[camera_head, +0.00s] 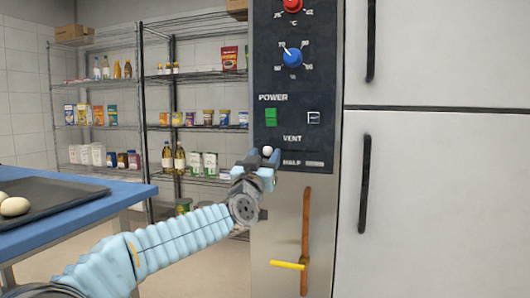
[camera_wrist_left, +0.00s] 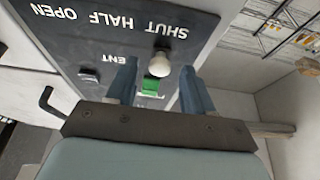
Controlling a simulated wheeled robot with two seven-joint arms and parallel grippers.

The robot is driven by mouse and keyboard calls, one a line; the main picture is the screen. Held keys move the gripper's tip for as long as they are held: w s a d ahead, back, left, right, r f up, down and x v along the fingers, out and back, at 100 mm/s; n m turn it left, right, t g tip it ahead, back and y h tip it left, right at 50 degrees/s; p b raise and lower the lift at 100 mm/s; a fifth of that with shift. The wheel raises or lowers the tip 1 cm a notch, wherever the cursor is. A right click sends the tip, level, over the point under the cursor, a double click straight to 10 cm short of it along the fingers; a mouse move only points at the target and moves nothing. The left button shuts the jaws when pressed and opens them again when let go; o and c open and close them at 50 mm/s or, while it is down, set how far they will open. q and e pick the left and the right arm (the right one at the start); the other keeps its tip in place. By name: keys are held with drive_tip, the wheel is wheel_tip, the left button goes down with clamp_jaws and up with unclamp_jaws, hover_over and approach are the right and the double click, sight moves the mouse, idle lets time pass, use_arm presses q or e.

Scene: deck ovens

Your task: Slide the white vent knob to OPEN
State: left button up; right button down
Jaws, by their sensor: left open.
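The white vent knob (camera_head: 267,151) is on the dark control panel (camera_head: 262,90), under the word VENT. In the left wrist view the round white knob (camera_wrist_left: 160,65) stands beside the SHUT end of the SHUT, HALF, OPEN lettering (camera_wrist_left: 110,22), which appears upside down. My left gripper (camera_head: 260,166) is open at the panel's lower left. In the left wrist view its two blue fingers (camera_wrist_left: 158,76) stand apart, one on each side of the knob, with visible gaps. In the head view the gripper hides the SHUT label. My right gripper is not in view.
Above are the green power switch (camera_head: 271,117), another small switch (camera_head: 314,117), a blue dial (camera_head: 293,57) and a red dial (camera_head: 292,5). A brown handle (camera_head: 306,240) hangs below the panel. A blue table (camera_head: 60,222) stands left, and stocked shelves (camera_head: 200,128) stand behind.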

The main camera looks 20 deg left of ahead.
use_arm(q)
drive_tip(key=shift+w+r, duration=0.15)
drive_tip(key=shift+w, duration=0.25)
clamp_jaws()
drive_tip(key=p, duration=0.4)
approach(317, 148)
drive_tip(key=x, duration=0.2)
drive_tip(key=a+x, duration=0.1)
drive_tip(key=x, duration=0.1)
drive_tip(key=shift+w+r, duration=0.3)
drive_tip(key=shift+w, duration=0.05)
drive_tip(key=shift+d+f, duration=0.1)
drive_tip(key=shift+d, duration=0.4)
unclamp_jaws()
drive_tip(key=shift+s+f, duration=0.1)
